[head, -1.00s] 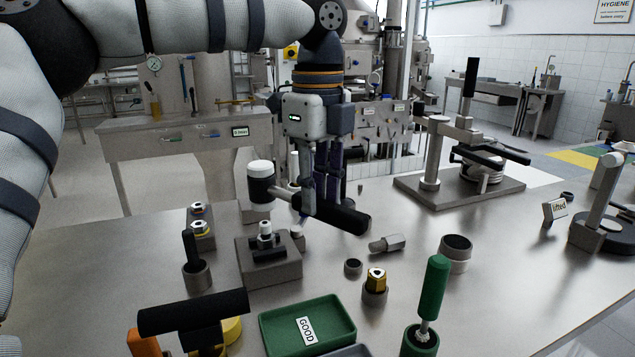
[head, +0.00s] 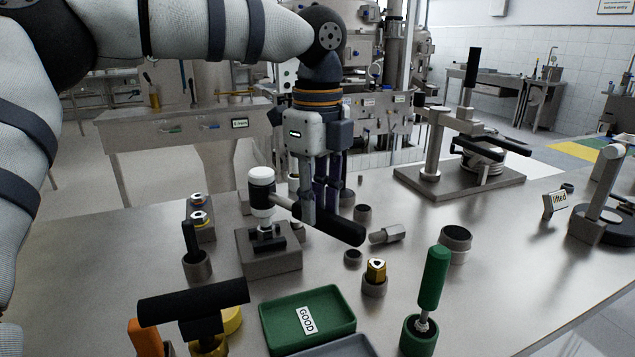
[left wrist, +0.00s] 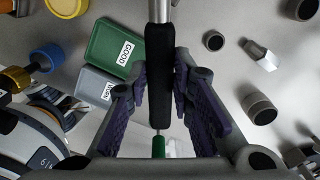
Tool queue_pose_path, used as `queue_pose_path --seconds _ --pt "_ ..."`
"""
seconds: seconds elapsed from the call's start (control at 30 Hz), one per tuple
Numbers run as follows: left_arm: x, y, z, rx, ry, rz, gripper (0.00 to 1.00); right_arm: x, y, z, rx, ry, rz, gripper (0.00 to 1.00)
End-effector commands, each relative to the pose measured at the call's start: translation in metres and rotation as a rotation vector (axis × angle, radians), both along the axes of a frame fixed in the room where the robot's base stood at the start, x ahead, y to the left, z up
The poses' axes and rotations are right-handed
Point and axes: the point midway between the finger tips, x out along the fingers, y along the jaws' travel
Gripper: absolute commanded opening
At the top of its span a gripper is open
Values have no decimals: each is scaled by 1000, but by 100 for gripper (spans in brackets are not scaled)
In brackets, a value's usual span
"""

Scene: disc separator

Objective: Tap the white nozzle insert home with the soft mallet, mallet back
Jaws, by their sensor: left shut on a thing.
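My left gripper (head: 318,208) is shut on the black handle of the soft mallet (head: 335,225). The handle also shows between the purple-padded fingers in the left wrist view (left wrist: 160,85). The mallet head (head: 261,190), white on top with a black band, stands upright over the grey block (head: 270,262) at the left of the bench. A small light piece (head: 266,230), apparently the nozzle insert, shows on the block just below the head. The head partly covers it, so I cannot tell whether they touch. My right gripper is not in view.
A green GOOD tray (head: 335,305), a brass-topped fitting (head: 375,275) and a green-handled tool (head: 432,285) stand in front. A black T-handled tool (head: 190,305) is at the front left. A lever stand (head: 455,180) is at the back right.

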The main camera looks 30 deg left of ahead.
Motion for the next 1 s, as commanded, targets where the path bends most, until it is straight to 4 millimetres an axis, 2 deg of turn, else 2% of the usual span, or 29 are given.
queue_pose_path --seconds 0.1,0.23,0.47,0.53,0.7,0.83,1.0 --pt "1 -1 27 0 -9 1 0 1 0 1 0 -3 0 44" --pt "0 -1 43 0 -6 -1 0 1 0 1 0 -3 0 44" --pt "0 -1 43 -1 -4 -2 0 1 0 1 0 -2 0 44" --pt "0 0 33 0 -2 -2 0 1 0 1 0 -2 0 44" --pt "-1 0 -8 1 -3 -3 0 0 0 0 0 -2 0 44" --pt "1 0 2 0 -7 0 0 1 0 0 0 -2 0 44" --pt "1 -1 33 0 -9 -1 0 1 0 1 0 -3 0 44"
